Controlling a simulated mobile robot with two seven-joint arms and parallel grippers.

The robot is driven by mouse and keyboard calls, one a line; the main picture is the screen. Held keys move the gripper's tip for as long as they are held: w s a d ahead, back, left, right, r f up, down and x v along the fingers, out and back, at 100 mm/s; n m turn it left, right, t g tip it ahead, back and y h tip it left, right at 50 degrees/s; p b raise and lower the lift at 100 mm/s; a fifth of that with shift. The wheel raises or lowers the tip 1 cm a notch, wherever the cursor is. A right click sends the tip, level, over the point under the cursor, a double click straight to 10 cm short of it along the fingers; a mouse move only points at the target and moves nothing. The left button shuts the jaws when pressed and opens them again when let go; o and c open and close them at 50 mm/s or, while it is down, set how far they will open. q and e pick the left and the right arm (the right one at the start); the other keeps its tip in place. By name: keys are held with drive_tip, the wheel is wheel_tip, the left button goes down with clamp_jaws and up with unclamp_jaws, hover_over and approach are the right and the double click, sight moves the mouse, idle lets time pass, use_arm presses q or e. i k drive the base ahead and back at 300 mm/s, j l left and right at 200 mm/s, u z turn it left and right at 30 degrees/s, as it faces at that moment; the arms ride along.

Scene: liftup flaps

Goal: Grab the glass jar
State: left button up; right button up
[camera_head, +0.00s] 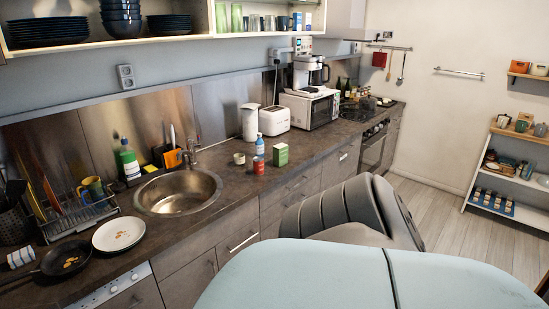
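No single glass jar can be picked out with certainty at this size. Several small jar-like containers (491,201) stand on the lower level of the white shelf unit at the right. Green glasses (237,18) and several small cups or glasses stand in the open wall cabinet above the counter. On the counter, a small can or jar (239,159) sits near a red can (258,165), a blue bottle (259,145) and a green box (280,154). Neither of my grippers is in view.
The dark counter (222,223) runs along the left wall with a round sink (178,192), dish rack (84,213), plate (119,234), pan (66,258), white kettle (250,122), toaster (275,120) and microwave (310,107). The wooden floor (440,205) at right is clear.

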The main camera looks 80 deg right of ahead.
sight(239, 154)
drive_tip(key=z, duration=2.3)
drive_tip(key=i+l+u, duration=0.1)
drive_tip(key=u, duration=0.3)
drive_tip(key=i+l+u, duration=0.15)
drive_tip(key=u, duration=0.25)
drive_tip(key=i+l+u, duration=0.3)
drive_tip(key=l, duration=0.35)
drive_tip(key=i+l+u, duration=0.15)
drive_tip(key=i+l, duration=0.15)
drive_tip(key=l, duration=0.15)
drive_tip(key=i+l, duration=0.1)
drive_tip(key=l, duration=0.2)
drive_tip(key=i+l+u, duration=0.1)
drive_tip(key=l, duration=0.2)
drive_tip(key=i+l, duration=0.2)
drive_tip(key=l+u, duration=0.05)
drive_tip(key=l, duration=0.05)
